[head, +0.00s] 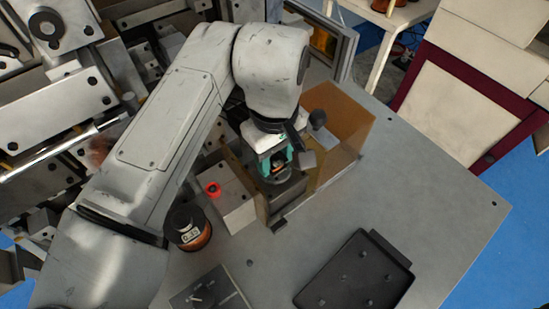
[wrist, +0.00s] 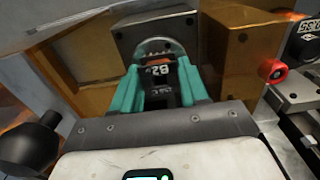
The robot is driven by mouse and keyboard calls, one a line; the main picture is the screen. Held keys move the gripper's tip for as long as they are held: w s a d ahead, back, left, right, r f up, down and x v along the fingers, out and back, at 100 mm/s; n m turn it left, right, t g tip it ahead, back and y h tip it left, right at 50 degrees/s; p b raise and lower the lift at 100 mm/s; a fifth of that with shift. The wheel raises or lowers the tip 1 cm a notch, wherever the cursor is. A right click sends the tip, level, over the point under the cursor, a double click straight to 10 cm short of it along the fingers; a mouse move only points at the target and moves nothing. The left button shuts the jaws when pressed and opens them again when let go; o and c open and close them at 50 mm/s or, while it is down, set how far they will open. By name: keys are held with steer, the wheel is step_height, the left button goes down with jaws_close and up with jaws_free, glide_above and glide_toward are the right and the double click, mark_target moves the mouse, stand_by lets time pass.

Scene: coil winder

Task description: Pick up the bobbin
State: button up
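My gripper (head: 276,166) points down over a metal fixture at the middle of the bench. In the wrist view its two teal fingers (wrist: 158,72) stand apart, one on each side of a dark piece with white print, seemingly the bobbin (wrist: 160,72). A strip of copper colour and a pale round rim show at their tips. I cannot tell whether the fingers touch it. In the head view the arm and fingers largely hide this piece. Another black-topped bobbin with copper winding and a "0.35" label (head: 190,228) stands upright to the lower left, apart from my gripper.
An amber-walled guard (head: 340,125) stands close right of the gripper. A box with a red button (head: 213,189) is just left. A black tray (head: 355,275) lies at the front right of the grey bench (head: 430,190). Machinery crowds the left. The bench's right side is clear.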

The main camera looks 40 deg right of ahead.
steer(key=c, duration=0.6)
steer(key=shift+r, duration=0.1)
steer(key=shift+r, duration=0.3)
step_height(320, 180, up, 2)
steer(key=shift+r, duration=0.1)
steer(key=s+d+r, duration=0.1)
steer(key=s+r, duration=0.2)
steer(key=s, duration=0.1)
steer(key=s+d+r+b, duration=0.1)
steer(key=s+r, duration=0.2)
steer(key=s, duration=0.2)
steer(key=s+d+r, duration=0.2)
steer(key=s+r, duration=0.2)
steer(key=shift+s+d, duration=0.1)
steer(key=shift+s, duration=0.1)
